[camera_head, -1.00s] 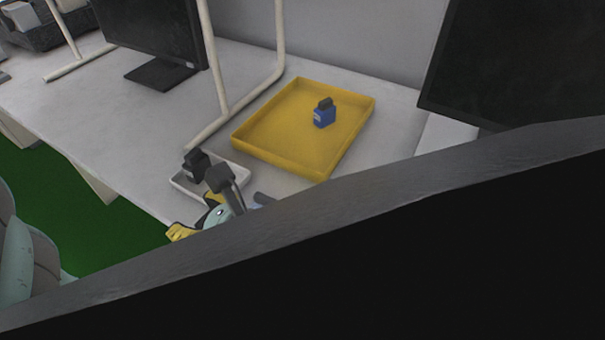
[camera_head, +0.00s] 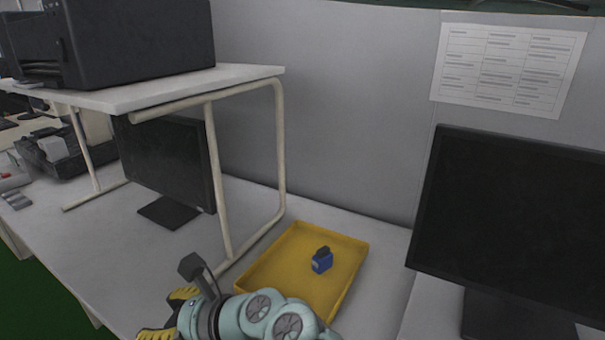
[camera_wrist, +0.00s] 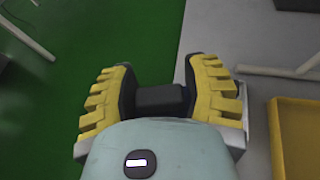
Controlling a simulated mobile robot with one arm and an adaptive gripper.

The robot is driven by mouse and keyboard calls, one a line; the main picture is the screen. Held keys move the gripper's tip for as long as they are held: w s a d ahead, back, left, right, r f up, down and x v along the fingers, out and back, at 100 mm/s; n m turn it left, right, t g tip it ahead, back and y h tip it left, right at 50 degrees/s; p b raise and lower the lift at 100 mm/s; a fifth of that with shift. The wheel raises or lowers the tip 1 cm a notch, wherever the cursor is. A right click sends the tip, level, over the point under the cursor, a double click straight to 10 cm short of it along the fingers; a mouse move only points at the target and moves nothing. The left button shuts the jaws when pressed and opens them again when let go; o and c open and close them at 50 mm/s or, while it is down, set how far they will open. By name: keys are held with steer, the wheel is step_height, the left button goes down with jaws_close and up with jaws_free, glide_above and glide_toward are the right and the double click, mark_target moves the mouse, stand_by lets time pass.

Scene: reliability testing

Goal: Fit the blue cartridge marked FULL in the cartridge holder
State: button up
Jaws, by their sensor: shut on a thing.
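A blue cartridge (camera_head: 321,263) with a dark top and a small pale label stands in the yellow tray (camera_head: 262,268) in the head view. The label is too small to read. My gripper (camera_head: 165,319) is low in the head view, left of the tray, over the table's front edge. The wrist view shows my gripper (camera_wrist: 160,98) shut on a dark block (camera_wrist: 160,101) between its black finger pads. What lies below the block is hidden, so I cannot tell what it belongs to. No cartridge holder can be made out now.
A raised shelf (camera_head: 207,85) on pale tube legs carries a black printer (camera_head: 135,42). A monitor (camera_head: 165,165) stands under it and a larger monitor (camera_head: 510,230) stands at the right. A grey partition (camera_head: 345,110) closes the back. Green floor (camera_wrist: 75,60) lies off the table's edge.

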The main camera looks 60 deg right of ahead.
steer(key=w+a+r+n+g+y+p, duration=0.2)
steer(key=w+a+r+n+y+p, duration=0.3)
steer(key=w+r+p, duration=0.65)
steer(key=w+a+r+n+g+y+p, duration=0.2)
steer(key=w+a+r+g+p, duration=0.1)
steer(key=w+a+r, duration=0.75)
step_height(320, 180, up, 33)
steer(key=s+a+p, duration=0.1)
steer(key=a+p, duration=0.1)
steer(key=p, duration=3.6)
steer(key=shift+s, duration=0.35)
steer(key=shift+r, duration=0.15)
